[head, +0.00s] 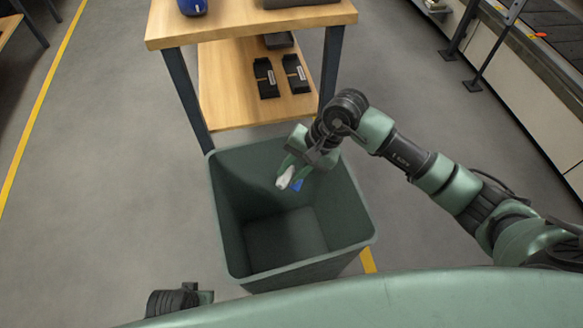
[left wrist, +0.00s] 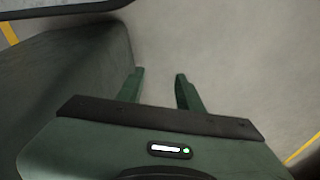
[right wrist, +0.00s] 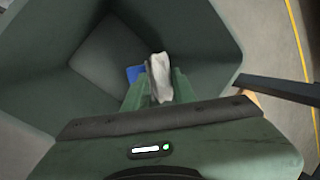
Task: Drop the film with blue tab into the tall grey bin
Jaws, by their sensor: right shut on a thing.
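The tall grey bin (head: 362,240) stands on the floor in the middle of the head view, open at the top and looking empty inside. My right gripper (head: 291,176) is over the bin's opening near its far side, shut on the film with blue tab (head: 284,181). The film is a crumpled whitish piece with the blue tab (head: 297,185) beside it. The right wrist view shows the film (right wrist: 161,78) between the fingertips, with the bin's inside below. My left gripper (left wrist: 160,75) is open and empty, with bare floor ahead of it.
A wooden workbench (head: 255,27) with a lower shelf holding black parts (head: 266,77) stands just behind the bin. A blue object (head: 192,6) is on its top. The conveyor (head: 550,25) runs along the right. Grey floor is clear to the left.

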